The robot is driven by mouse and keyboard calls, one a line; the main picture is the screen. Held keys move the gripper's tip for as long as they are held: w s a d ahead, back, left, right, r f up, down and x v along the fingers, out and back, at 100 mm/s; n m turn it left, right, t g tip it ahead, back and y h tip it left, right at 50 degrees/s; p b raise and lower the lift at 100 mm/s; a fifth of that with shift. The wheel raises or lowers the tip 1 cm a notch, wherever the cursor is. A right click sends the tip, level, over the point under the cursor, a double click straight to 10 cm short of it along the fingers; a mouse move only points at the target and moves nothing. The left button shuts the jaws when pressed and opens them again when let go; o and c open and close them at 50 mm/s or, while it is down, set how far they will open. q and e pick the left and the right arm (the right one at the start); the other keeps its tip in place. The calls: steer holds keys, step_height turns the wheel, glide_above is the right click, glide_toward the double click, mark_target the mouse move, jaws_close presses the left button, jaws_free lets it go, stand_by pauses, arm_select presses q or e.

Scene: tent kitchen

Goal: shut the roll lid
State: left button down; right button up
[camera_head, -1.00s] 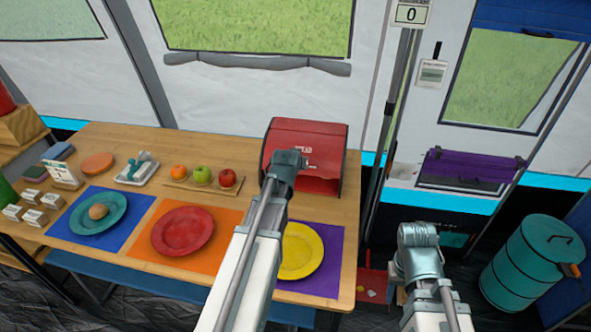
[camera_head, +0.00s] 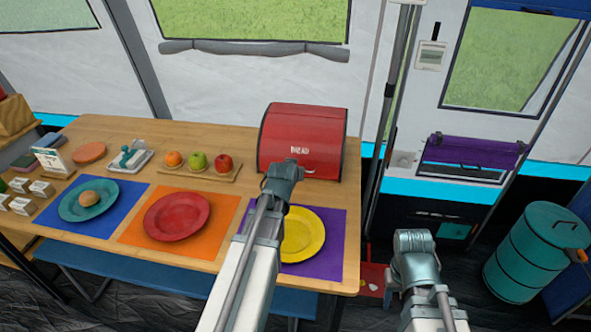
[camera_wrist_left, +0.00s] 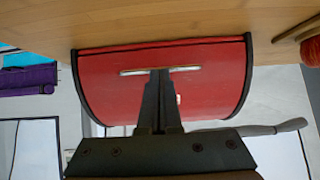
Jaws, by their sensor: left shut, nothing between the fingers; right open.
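The red bread box (camera_head: 310,118) stands at the back right of the wooden table. Its roll lid (camera_head: 322,160), marked BREAD, covers the front, and no open gap shows. The left wrist view shows the box upside down. There my shut, empty left gripper (camera_wrist_left: 160,75) has its tips at the pale handle bar (camera_wrist_left: 185,69) near the lid's lower edge; I cannot tell whether they touch. My right gripper (camera_head: 416,242) is open, right of the table, away from the box.
A yellow plate (camera_head: 305,236) on a purple mat lies in front of the box, partly behind my left arm. Fruit on a wooden board (camera_head: 190,170) sits left of the box. A teal drum (camera_head: 532,255) stands on the floor at the right.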

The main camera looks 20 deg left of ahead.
arm_select(q)
steer(key=shift+s+f+b, duration=0.15)
steer(key=shift+f+b, duration=0.15)
steer(key=shift+f, duration=0.25)
arm_select(e)
steer(key=shift+s+f, duration=0.15)
steer(key=shift+f, duration=0.4)
